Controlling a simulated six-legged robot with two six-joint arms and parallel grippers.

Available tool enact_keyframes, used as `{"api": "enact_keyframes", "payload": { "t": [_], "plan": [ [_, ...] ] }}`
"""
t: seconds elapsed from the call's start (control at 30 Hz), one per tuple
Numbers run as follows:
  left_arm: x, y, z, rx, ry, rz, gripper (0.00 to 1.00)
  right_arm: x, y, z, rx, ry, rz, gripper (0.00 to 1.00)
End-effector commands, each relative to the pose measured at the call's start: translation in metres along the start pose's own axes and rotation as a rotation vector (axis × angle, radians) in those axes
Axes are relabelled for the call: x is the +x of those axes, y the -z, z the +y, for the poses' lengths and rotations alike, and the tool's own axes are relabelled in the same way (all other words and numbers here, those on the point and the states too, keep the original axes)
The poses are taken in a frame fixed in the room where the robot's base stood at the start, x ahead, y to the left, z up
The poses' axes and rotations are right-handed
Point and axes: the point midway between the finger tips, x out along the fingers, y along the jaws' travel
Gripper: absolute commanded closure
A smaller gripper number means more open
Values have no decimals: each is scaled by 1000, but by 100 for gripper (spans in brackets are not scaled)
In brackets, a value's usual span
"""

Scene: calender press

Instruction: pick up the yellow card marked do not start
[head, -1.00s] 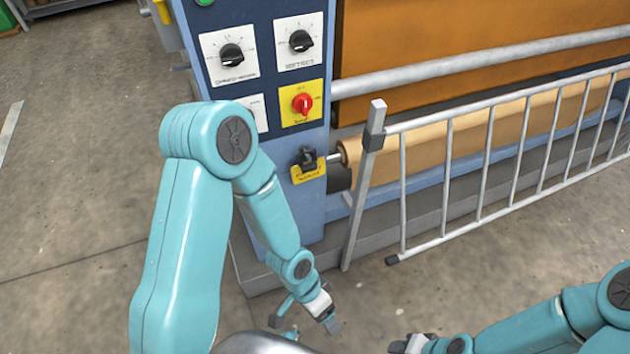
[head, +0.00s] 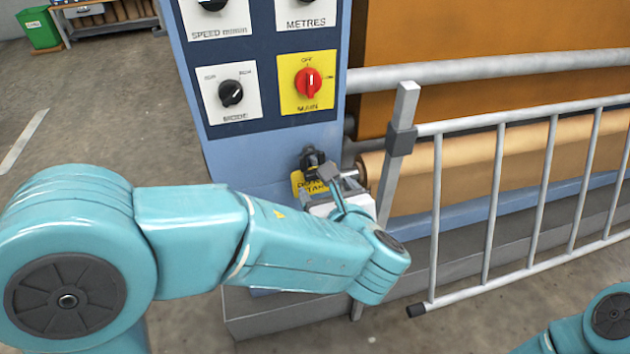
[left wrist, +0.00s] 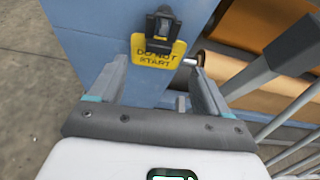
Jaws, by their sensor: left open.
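The yellow card (left wrist: 156,52) marked DO NOT START hangs under a black clip (left wrist: 161,24) on the blue face of the press post. In the head view the card (head: 299,184) is partly hidden behind my left gripper (head: 322,188). In the left wrist view my left gripper (left wrist: 158,85) is open, with one finger on each side and nothing between them. The card lies ahead of the fingertips, roughly centred between them. I cannot tell the exact gap to it. My right gripper is not in view; only part of that arm shows at the lower right.
A grey-white barrier (head: 486,205) stands right of the card, its end post (head: 393,155) close to my left gripper. A tan roll (head: 480,163) lies behind it. A panel with a red main switch (head: 308,83) and black knobs is above. Open floor lies left.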

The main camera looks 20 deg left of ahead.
Motion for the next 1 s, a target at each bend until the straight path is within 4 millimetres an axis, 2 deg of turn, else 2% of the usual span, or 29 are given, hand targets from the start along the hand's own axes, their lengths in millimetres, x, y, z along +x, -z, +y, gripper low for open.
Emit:
{"api": "enact_keyframes", "payload": {
  "t": [0.03,0.1,0.33,0.6,0.87,0.9,0.97,1.0],
  "plan": [
    [11,2,2,-1,-3,1,22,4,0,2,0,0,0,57],
    [22,2,1,-1,-2,1,22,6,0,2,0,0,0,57],
    [42,3,0,0,-2,2,22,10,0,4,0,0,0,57],
    [83,5,-1,-1,-5,2,22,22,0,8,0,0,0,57],
    [88,4,-2,-1,-3,2,22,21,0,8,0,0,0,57],
    [88,4,-2,-1,-3,2,26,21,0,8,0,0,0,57],
    [88,4,-2,-1,-3,2,45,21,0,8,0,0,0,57],
    [88,4,-2,-1,-3,2,58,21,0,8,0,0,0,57]
  ]
}}
